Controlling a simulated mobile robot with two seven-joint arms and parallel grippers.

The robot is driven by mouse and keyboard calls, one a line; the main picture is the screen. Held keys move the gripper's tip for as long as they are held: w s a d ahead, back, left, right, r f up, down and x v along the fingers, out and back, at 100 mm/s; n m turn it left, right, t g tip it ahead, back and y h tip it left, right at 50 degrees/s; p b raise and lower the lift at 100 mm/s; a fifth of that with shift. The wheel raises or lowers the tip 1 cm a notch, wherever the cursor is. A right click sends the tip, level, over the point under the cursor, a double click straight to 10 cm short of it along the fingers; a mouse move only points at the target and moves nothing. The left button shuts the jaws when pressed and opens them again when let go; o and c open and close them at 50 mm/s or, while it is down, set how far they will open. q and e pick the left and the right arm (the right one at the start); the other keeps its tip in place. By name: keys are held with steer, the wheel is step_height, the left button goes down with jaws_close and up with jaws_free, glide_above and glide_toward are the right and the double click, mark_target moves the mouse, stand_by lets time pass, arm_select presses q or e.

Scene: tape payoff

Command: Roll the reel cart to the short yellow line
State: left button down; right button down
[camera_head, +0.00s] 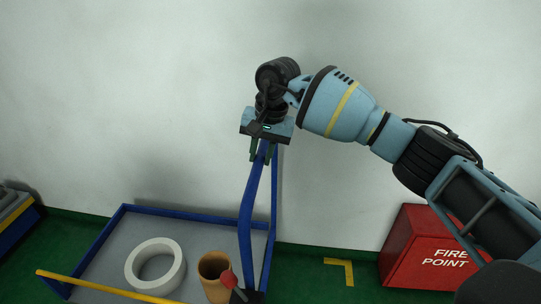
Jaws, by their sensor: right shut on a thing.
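The reel cart (105,237) has a blue frame and a grey deck. It stands at the lower left, close to the wall, and its near end is cut off by the frame's bottom edge. A white ring-shaped reel (155,265) and a brown tube (214,277) are on its deck. My right gripper (263,152) points down and is shut on the top of the cart's blue upright handle (248,215). A yellow L-shaped mark (340,266) is on the floor to the right of the cart; I see no separate straight short line. My left gripper is out of view.
A red FIRE POINT box (428,250) stands on the floor at the right, against the wall. A yellow bar (105,288) crosses the cart's near left side. A red-knobbed lever (229,280) is near the handle's foot. Green floor (305,262) is clear between cart and box.

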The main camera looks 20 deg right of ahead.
steer(key=shift+w+a, duration=0.25)
steer(key=shift+a, duration=0.15)
steer(key=c, duration=1.2)
jaws_free()
steer(key=shift+r, duration=0.1)
steer(key=shift+s+d+r, duration=0.15)
steer(key=shift+d+r, duration=0.1)
steer(key=shift+r, duration=1)
steer(key=shift+s+d+r, duration=0.1)
steer(key=shift+d+r, duration=0.1)
steer(key=shift+r, duration=1.05)
steer(key=shift+s+d+r, duration=0.15)
steer(key=shift+d+r, duration=0.1)
steer(key=shift+r, duration=1)
steer(key=shift+f, duration=0.1)
